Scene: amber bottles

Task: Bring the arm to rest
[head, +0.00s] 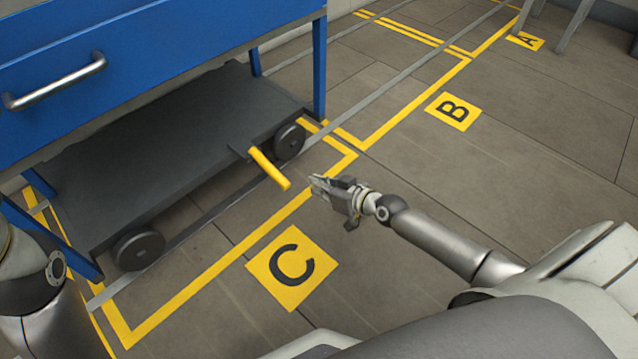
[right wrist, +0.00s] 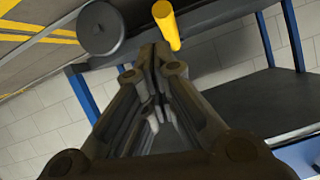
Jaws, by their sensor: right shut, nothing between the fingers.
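My right gripper (head: 318,186) is shut and empty, reaching in from the right, low beside the blue cart (head: 150,50). Its closed fingers fill the middle of the right wrist view (right wrist: 153,52). A yellow lever (head: 269,168) sticks out from the cart's dark lower shelf (head: 170,150). In the head view its end is a short gap to the left of my fingertips. The lever also shows just beyond the fingertips in the right wrist view (right wrist: 166,24). Part of my left arm shows at the left edge of the head view; its gripper is out of view.
The cart has dark wheels (head: 289,142) and a silver drawer handle (head: 55,82). Yellow floor tape and yellow markers C (head: 292,267), B (head: 453,111) and A (head: 525,41) lie on the grey floor. Grey legs (head: 574,25) stand at the top right. The floor around B is clear.

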